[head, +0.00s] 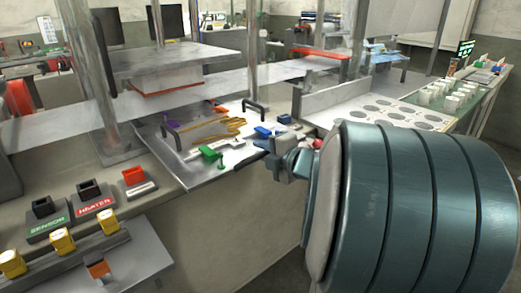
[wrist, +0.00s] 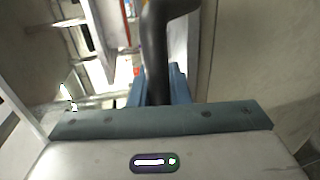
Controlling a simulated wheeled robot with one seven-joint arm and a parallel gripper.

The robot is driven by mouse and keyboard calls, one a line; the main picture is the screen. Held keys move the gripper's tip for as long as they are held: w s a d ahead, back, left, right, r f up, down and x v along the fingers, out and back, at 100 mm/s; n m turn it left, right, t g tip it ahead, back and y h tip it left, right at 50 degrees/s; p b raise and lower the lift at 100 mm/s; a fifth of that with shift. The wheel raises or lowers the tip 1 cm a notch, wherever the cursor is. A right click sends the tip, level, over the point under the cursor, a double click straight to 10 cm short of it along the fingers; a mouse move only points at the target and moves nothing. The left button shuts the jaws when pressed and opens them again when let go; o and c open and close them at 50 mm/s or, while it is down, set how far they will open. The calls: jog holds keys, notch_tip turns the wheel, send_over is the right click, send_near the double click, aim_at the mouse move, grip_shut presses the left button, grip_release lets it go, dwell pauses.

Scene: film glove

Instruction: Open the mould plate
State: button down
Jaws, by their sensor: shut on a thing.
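The mould plate (head: 190,172) is a flat grey metal plate on the machine bed in the head view. It carries a gold-brown hand-like outline (head: 222,131) and small coloured clamps, with black handles (head: 256,105) standing up from it. My gripper (head: 277,158) is at the plate's right front edge. The wrist view shows my gripper (wrist: 160,88) shut on a dark bent handle (wrist: 157,45), which rises between the blue fingers. The exact grip is partly hidden, and in the head view my arm covers the area to the right.
A press block (head: 165,78) hangs above the plate between metal columns (head: 85,75). A clear film (head: 215,85) spans across above the plate. SENSOR and HEATER switches (head: 95,203) stand at the front left. A white tray with round recesses (head: 380,112) lies to the right.

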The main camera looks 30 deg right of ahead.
jog(key=shift+d, duration=0.1)
jog(key=c, duration=1.6)
grip_release()
jog(key=shift+c, duration=0.2)
jog(key=p+v, duration=0.2)
jog(key=v, duration=1.1)
jog(key=shift+s+r, duration=0.15)
jog(key=shift+s, duration=0.25)
jog(key=shift+d, duration=0.1)
